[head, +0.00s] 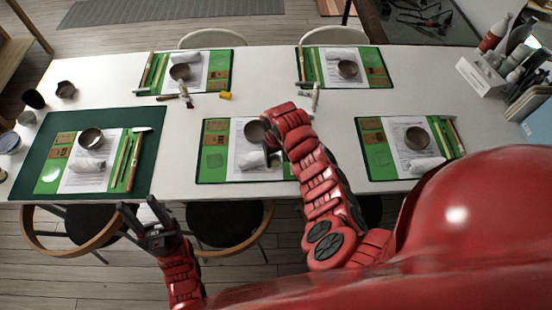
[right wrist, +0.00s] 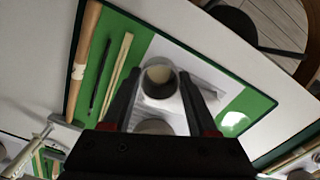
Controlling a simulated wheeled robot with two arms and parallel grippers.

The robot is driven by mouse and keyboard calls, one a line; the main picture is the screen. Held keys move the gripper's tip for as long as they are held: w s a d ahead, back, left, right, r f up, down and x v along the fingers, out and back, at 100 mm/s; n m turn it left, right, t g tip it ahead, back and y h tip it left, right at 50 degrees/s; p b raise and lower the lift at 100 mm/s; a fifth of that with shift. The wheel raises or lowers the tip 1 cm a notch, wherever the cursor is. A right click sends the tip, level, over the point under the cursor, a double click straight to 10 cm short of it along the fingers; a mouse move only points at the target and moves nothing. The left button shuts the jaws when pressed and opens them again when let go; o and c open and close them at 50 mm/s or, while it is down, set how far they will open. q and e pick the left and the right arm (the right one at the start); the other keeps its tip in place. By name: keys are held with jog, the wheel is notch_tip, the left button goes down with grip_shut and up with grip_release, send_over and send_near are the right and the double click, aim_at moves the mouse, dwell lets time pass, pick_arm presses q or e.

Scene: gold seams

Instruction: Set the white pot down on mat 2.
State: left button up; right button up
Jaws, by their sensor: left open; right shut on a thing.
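The white pot (right wrist: 158,72) is between the fingertips of my right gripper (right wrist: 160,84) in the right wrist view. My red right arm hides most of the pot and gripper in the head view, and I cannot tell whether the pot touches the mat. A dark bowl (head: 254,132) and a white roll (head: 249,160) lie on this mat. No mat number is readable. My left gripper (head: 140,207) is open and empty off the table's front edge.
A yellow block (head: 224,96) lies between mats.

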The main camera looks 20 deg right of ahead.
jog(key=o, duration=1.3)
